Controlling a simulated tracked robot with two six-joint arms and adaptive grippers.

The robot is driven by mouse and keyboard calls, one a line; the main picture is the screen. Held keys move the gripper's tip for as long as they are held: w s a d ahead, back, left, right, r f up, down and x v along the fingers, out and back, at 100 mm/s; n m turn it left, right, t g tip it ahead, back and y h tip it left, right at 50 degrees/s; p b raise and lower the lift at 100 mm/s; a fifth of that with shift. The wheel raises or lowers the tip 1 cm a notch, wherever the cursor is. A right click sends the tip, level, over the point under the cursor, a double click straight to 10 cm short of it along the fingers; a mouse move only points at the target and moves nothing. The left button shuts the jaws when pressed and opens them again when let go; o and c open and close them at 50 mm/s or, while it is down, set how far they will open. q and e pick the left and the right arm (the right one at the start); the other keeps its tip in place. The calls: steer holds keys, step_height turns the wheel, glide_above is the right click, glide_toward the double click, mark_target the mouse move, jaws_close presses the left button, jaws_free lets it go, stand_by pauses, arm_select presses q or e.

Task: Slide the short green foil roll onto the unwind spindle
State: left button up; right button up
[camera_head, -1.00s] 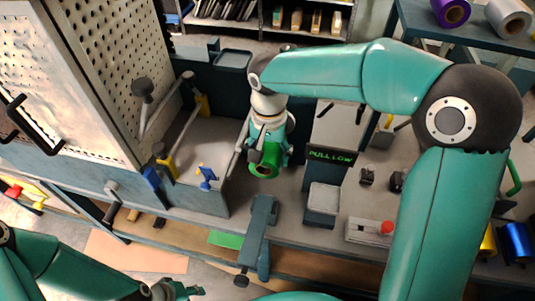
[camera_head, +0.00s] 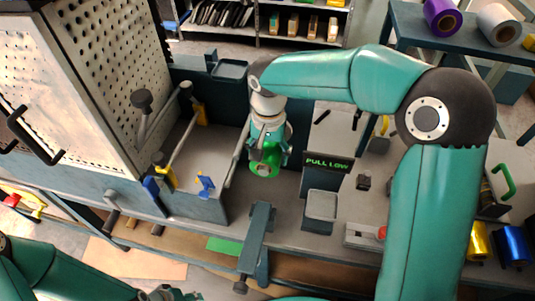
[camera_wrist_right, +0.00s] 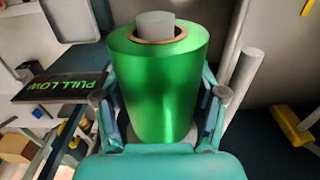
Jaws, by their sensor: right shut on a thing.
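My right gripper (camera_head: 266,140) is shut on the short green foil roll (camera_head: 264,159) beside the machine's front. In the right wrist view the green roll (camera_wrist_right: 165,85) sits between the two fingers, with its brown core end facing up in the picture. A grey round rod end (camera_wrist_right: 155,24) stands out of the core's opening; it looks like the spindle inside the core. The rest of that rod is hidden by the roll. A second grey rod (camera_wrist_right: 241,82) stands clear to the right of the roll. My left gripper (camera_head: 168,292) is at the bottom edge, partly cut off, away from the roll.
The PULL LOW display (camera_head: 327,162) and a grey tray (camera_head: 321,206) are right of the roll. A perforated panel (camera_head: 115,70) rises at left. A purple roll (camera_head: 446,15) and a silver roll (camera_head: 498,24) lie on the upper right table. A blue roll (camera_head: 515,245) is lower right.

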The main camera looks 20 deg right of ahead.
steer(key=shift+w+d+p, duration=0.3)
steer(key=shift+w+d, duration=0.1)
steer(key=shift+w, duration=0.15)
steer(key=o, duration=1.5)
step_height(320, 180, up, 12)
steer(key=shift+f, duration=0.1)
